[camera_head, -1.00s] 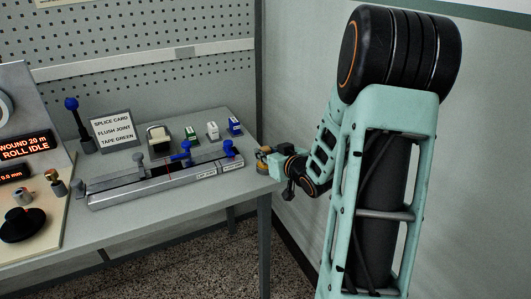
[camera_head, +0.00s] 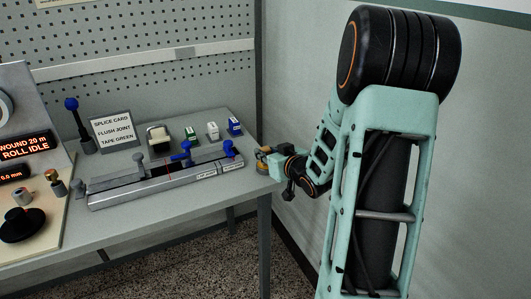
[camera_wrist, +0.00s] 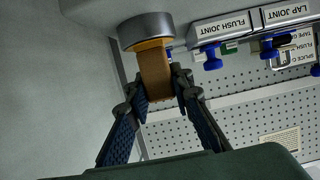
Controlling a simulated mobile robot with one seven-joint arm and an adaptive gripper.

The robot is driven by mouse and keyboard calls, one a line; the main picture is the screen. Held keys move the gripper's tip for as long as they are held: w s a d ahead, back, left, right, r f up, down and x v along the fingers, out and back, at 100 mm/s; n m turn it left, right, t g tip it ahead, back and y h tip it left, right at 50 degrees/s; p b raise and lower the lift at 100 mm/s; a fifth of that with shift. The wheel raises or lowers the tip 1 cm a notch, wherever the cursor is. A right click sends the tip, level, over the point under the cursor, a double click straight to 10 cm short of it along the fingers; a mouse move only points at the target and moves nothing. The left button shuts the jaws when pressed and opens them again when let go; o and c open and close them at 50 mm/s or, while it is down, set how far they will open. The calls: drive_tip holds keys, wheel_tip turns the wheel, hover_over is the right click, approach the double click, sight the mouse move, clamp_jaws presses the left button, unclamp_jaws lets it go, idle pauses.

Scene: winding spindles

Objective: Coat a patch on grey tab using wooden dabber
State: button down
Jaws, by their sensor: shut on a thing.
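The wooden dabber shows in the wrist view as a tan block (camera_wrist: 154,78) between the two fingers of my gripper (camera_wrist: 160,85), which is shut on it. Its far end meets a round grey piece (camera_wrist: 146,30); I cannot tell whether that is part of the dabber or a separate pot. In the head view my gripper (camera_head: 275,163) is at the table's right edge, with a small tan bit (camera_head: 263,150) at its tip. I cannot pick out the grey tab for certain.
A grey splicing bar (camera_head: 165,182) with blue knobs and joint labels lies on the table (camera_head: 190,210), left of my gripper. Behind it stand a splice card (camera_head: 112,130), a tape roll (camera_head: 158,136) and small labelled blocks (camera_head: 213,130). A wall is close on the right.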

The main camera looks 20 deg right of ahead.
sight(265, 148)
drive_tip(key=shift+f, duration=0.2)
wheel_tip(265, 148, up, 7)
drive_tip(key=p, duration=0.6)
drive_tip(key=shift+r, duration=0.2)
idle(0.4)
drive_tip(key=w+a+r, duration=0.1)
drive_tip(key=a+r, duration=0.3)
drive_tip(key=a, duration=1.3)
wheel_tip(265, 148, up, 12)
drive_tip(key=p, duration=1.2)
drive_tip(key=shift+w+a+r, duration=0.15)
drive_tip(key=shift+r, duration=0.1)
